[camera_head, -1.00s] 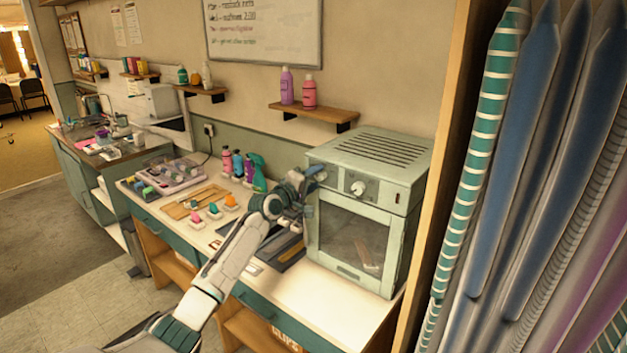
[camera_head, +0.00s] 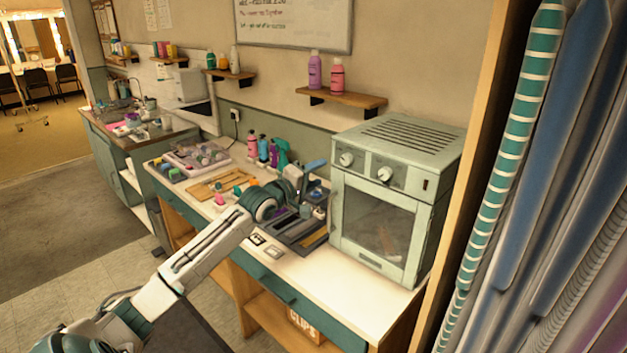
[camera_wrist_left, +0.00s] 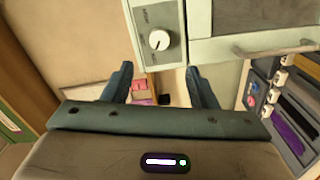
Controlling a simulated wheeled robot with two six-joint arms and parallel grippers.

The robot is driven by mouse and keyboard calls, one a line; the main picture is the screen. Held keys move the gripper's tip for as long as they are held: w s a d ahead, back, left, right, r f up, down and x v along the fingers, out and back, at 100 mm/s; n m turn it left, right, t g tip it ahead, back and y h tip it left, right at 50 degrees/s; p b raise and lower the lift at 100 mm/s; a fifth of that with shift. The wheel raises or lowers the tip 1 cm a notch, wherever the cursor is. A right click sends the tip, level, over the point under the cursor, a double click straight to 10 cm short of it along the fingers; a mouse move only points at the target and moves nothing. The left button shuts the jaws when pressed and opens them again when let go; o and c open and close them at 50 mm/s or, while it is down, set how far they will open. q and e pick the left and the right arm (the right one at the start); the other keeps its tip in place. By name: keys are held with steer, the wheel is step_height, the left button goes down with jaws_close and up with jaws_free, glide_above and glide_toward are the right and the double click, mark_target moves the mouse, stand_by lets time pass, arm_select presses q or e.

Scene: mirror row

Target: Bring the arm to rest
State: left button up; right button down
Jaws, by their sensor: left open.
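My left arm reaches in from the lower left over the bench. Its gripper (camera_head: 314,174) is above the bench, just left of the pale green oven (camera_head: 389,145), seen partly edge-on. In the left wrist view the two blue-grey fingers (camera_wrist_left: 160,82) stand apart with nothing between them. The oven also shows there, with a white knob (camera_wrist_left: 159,40) beyond the fingers. My right gripper is not in view.
A dark slotted tray (camera_head: 300,229) lies on the bench below my left gripper. Bottles (camera_head: 263,149) stand behind the arm. A wooden board (camera_head: 208,188) lies to the left. The floor at left is clear.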

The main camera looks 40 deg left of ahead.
arm_select(q)
steer(key=shift+s, duration=0.4)
steer(key=shift+f, duration=0.1)
